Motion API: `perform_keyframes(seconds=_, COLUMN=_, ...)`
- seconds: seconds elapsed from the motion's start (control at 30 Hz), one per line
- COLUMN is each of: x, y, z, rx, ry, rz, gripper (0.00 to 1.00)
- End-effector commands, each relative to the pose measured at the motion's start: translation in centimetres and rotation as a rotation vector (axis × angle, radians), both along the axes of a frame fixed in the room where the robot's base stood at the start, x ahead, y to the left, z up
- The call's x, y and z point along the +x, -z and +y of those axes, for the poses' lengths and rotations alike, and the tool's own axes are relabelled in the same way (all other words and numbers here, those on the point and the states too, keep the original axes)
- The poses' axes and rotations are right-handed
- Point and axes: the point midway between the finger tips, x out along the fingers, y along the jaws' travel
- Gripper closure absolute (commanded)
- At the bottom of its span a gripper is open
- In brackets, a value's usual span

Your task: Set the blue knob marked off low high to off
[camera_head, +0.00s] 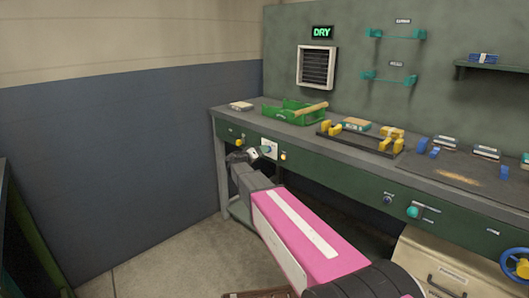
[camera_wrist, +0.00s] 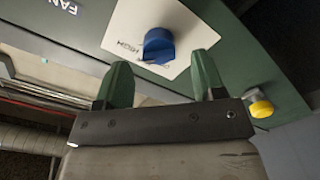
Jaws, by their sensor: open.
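The blue knob (camera_wrist: 158,46) sits on a white plate (camera_wrist: 122,30) on the green panel in the wrist view. The word HIGH reads upside down beside it; other lettering near the knob is partly hidden. The knob's exact pointing direction is hard to tell. My gripper (camera_wrist: 162,62) is open, its two green fingers apart on either side below the knob, with the knob just beyond the tips and not visibly touched. In the head view the white plate (camera_head: 269,149) shows on the bench front, with my gripper (camera_head: 251,155) close at its left.
A yellow knob (camera_wrist: 262,107) is right of the plate in the wrist view. A green tray (camera_head: 290,116) and yellow clamps (camera_head: 385,143) stand on the bench top. A teal knob (camera_head: 413,212) is farther right on the bench front. The floor at left is clear.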

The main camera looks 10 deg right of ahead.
Motion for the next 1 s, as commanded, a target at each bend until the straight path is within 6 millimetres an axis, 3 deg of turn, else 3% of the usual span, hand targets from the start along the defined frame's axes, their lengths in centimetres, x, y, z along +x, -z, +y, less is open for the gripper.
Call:
perform_keyframes(seconds=0.2, x=1.4, y=0.0, z=-1.9, rx=-0.001, ry=0.001, rz=0.0, gripper=0.37)
perform_keyframes(seconds=0.57, x=1.7, y=0.0, z=-2.3, rx=-0.001, ry=0.0, rz=0.001, gripper=0.37)
perform_keyframes(seconds=0.6, x=1.7, y=0.0, z=-2.3, rx=-0.001, ry=0.0, rz=0.001, gripper=0.4)
perform_keyframes(seconds=0.73, x=1.7, y=0.0, z=-2.3, rx=0.0, ry=0.0, rz=0.0, gripper=0.83)
perform_keyframes(seconds=0.77, x=1.7, y=0.0, z=-2.3, rx=0.0, ry=0.0, rz=0.0, gripper=0.87)
perform_keyframes(seconds=1.0, x=1.7, y=0.0, z=-2.3, rx=-0.005, ry=0.001, rz=0.009, gripper=0.86)
